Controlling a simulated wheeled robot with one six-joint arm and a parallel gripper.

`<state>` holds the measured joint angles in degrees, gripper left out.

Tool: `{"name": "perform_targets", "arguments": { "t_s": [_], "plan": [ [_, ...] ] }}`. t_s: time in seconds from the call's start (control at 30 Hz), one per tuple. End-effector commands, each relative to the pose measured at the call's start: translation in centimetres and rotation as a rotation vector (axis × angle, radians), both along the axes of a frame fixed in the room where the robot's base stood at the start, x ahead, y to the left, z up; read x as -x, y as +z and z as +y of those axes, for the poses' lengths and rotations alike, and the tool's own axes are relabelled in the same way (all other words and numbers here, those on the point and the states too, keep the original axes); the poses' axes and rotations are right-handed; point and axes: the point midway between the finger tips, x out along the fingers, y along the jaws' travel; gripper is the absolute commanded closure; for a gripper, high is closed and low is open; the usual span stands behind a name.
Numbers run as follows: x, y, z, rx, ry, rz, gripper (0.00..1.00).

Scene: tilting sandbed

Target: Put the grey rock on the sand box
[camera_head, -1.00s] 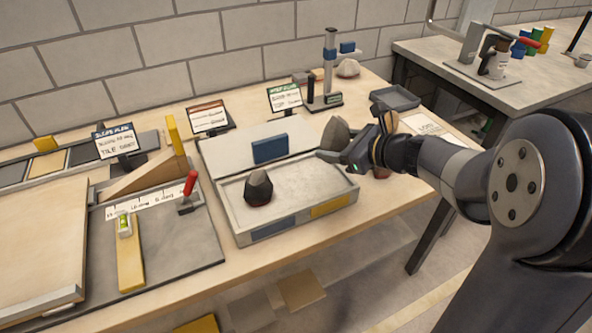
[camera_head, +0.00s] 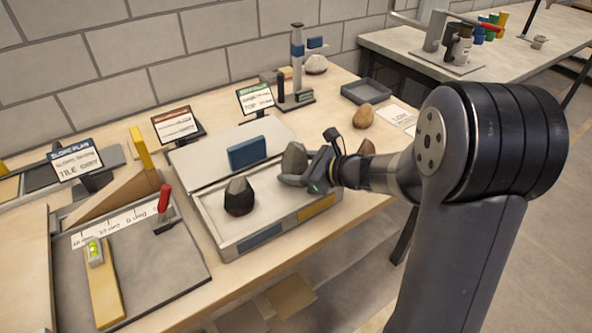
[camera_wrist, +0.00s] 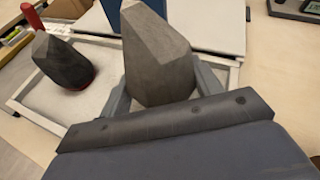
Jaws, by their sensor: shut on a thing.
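The grey rock (camera_head: 293,160) is upright between the fingers of my gripper (camera_head: 297,178), which is shut on it. In the wrist view the grey rock (camera_wrist: 155,55) fills the space between the two fingers (camera_wrist: 160,95). The sand box (camera_head: 225,245) is a shallow pale tray with blue and yellow patches on its front wall. The grey rock is over the right part of the sand box. I cannot tell whether its base touches the sand. A dark rock (camera_head: 239,197) stands in the left part of the sand box; it also shows in the wrist view (camera_wrist: 63,62).
A blue block (camera_head: 247,152) stands at the sand box's back edge. A red-handled tool (camera_head: 164,205) stands on the left. Sand between the two rocks is clear.

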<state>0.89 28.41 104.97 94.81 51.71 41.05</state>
Motion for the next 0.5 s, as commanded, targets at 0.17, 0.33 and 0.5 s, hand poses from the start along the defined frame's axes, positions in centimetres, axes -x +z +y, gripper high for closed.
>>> {"name": "perform_targets", "arguments": {
  "t_s": [0.17,0.33,0.5],
  "plan": [
    [-0.02,-0.39,0.02,-0.001,0.0,-0.003,0.79],
    [-0.02,-0.46,0.01,-0.001,0.0,-0.003,0.79],
    [0.01,-0.76,0.0,0.001,0.0,-0.001,0.34]
  ]
}}
